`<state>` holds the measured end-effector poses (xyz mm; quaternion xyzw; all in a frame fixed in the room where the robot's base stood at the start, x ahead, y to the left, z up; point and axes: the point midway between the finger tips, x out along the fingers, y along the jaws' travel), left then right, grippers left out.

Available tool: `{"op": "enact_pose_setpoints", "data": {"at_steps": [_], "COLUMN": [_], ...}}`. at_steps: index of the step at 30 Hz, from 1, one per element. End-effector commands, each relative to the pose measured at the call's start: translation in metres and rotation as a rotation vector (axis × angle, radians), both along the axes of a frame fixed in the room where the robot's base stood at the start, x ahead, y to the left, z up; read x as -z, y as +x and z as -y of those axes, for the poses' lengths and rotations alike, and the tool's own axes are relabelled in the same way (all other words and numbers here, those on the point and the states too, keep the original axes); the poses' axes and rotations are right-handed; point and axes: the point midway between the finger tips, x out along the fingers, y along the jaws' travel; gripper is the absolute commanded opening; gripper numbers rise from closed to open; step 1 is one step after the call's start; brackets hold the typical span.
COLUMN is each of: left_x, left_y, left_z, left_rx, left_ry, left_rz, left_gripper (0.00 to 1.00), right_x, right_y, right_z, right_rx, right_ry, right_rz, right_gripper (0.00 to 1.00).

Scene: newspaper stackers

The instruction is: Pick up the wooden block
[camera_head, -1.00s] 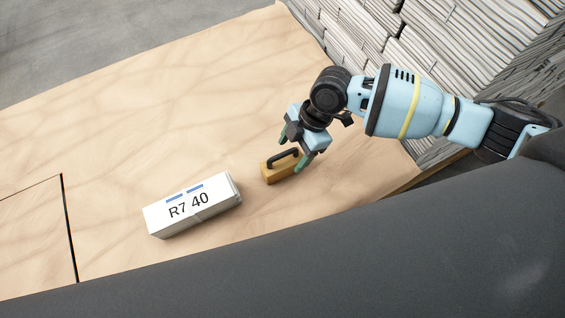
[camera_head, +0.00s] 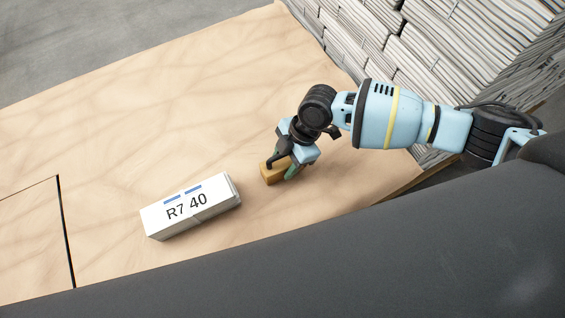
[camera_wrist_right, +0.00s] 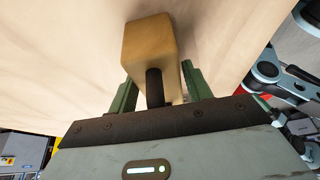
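The wooden block (camera_head: 267,173), tan with a black handle on top, sits on the pale wooden tabletop (camera_head: 170,110). My right gripper (camera_head: 281,166) is lowered over it. In the right wrist view, the block (camera_wrist_right: 150,45) lies between the two green fingers of my right gripper (camera_wrist_right: 160,75), with the black handle (camera_wrist_right: 154,86) between them. The fingers stand apart, with gaps visible beside the handle, so the gripper looks open around the block. In the head view the gripper hides part of the block and handle. My left gripper is not in view.
A white bundle (camera_head: 192,208) marked "R7 40" lies to the left of the block, with a clear gap. Stacks of newspapers (camera_head: 440,60) stand behind my right arm at the upper right. The tabletop beyond the block is bare.

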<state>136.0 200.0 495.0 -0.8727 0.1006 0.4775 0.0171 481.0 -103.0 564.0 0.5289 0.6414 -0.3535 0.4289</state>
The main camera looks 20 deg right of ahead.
Motion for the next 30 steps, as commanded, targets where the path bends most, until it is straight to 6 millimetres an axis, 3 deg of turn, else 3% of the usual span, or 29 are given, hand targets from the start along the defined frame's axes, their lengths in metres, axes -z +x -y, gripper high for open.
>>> {"op": "enact_pose_setpoints", "data": {"at_steps": [1,9,20,28,30], "left_x": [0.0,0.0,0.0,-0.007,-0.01], "left_y": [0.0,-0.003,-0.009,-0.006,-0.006], "left_z": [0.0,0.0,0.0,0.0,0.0], "left_rx": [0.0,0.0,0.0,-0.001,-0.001], "left_ry": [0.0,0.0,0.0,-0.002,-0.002], "left_rz": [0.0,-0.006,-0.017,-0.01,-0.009], "left_gripper": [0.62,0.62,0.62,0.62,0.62], "right_x": [0.0,-0.001,-0.007,-0.041,-0.038], "right_y": [0.0,0.0,0.0,0.0,-0.017], "right_z": [0.0,0.0,0.0,-0.001,-0.002], "right_rx": [0.0,0.0,0.001,-0.002,-0.005], "right_ry": [0.0,0.001,0.002,0.003,0.002], "right_rz": [0.0,0.001,0.001,0.003,-0.002], "right_gripper": [0.43,0.11,0.11,0.11,0.11]}}
